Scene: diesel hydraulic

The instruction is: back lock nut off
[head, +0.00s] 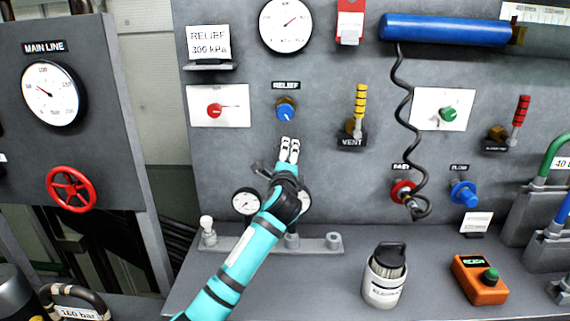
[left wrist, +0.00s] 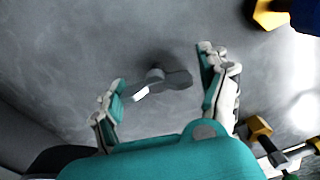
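The blue RELIEF knob (head: 286,112) is on the grey panel, with a brass-coloured edge at its base. In the left wrist view a brass nut-like part (left wrist: 268,14) shows at the top right, beside a dark blue shape. My left gripper (head: 290,143) is below the knob and apart from it. In the left wrist view its fingers are spread with nothing held. A grey winged part (left wrist: 172,80) on the panel lies between and beyond the fingers; it partly shows left of the gripper in the head view (head: 262,168). My right gripper is out of view.
Two small gauges (head: 246,201) sit behind my left arm, above a grey bracket (head: 325,244). The VENT lever (head: 359,105) is to the right. A black coiled cord (head: 399,110) hangs farther right. A canister (head: 384,288) and orange box (head: 480,280) stand on the bench.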

